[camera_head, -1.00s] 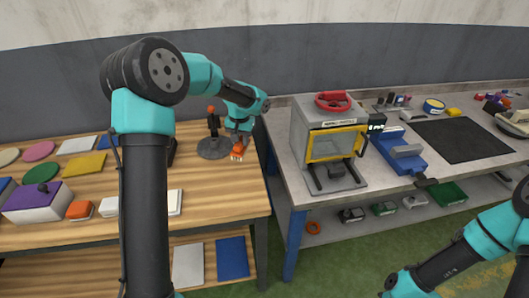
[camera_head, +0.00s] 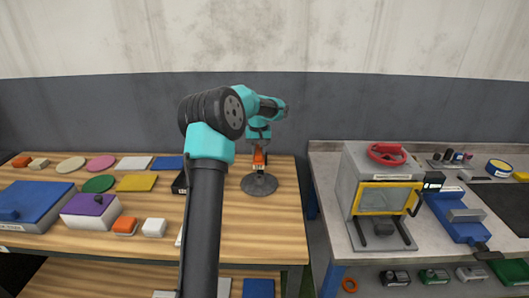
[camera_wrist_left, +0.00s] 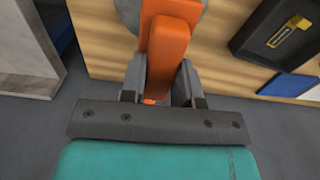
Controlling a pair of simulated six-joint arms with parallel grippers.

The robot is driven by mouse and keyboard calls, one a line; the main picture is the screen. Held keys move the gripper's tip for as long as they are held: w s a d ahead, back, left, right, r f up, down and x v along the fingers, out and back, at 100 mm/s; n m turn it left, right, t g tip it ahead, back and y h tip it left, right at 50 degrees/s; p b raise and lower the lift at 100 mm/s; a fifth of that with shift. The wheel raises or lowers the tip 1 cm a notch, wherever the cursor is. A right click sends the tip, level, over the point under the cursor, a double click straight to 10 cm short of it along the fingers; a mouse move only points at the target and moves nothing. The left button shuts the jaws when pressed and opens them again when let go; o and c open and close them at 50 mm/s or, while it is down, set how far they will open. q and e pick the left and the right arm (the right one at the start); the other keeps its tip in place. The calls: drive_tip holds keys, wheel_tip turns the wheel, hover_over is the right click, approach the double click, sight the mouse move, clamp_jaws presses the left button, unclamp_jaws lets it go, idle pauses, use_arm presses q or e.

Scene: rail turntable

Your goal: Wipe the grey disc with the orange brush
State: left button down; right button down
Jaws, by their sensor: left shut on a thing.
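The orange brush (camera_head: 259,157) is held in my left gripper (camera_head: 259,146), upright above the grey disc (camera_head: 259,186) on the wooden table. In the left wrist view the fingers of my left gripper (camera_wrist_left: 161,78) are shut on both sides of the orange brush (camera_wrist_left: 166,40). Part of the grey disc (camera_wrist_left: 130,12) shows behind the brush at the top of that view. The head view does not make clear whether the brush touches the disc. My right gripper is out of view.
A black tray (camera_wrist_left: 285,35) lies near the disc. To the left are colored plates, a purple-topped box (camera_head: 90,211) and a blue box (camera_head: 35,204). A gap separates the wooden table from the grey bench (camera_head: 330,200), which holds a press-like box (camera_head: 380,176).

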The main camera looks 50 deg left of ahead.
use_arm(q)
hover_over(259, 176)
drive_tip(key=shift+d+f, duration=0.15)
drive_tip(key=shift+f, duration=3.25)
drive_tip(key=shift+f, duration=0.15)
drive_tip(key=shift+w+a, duration=0.1)
drive_tip(key=shift+a, duration=1.25)
drive_tip(key=shift+s+d, duration=0.3)
drive_tip(key=shift+d, duration=2.3)
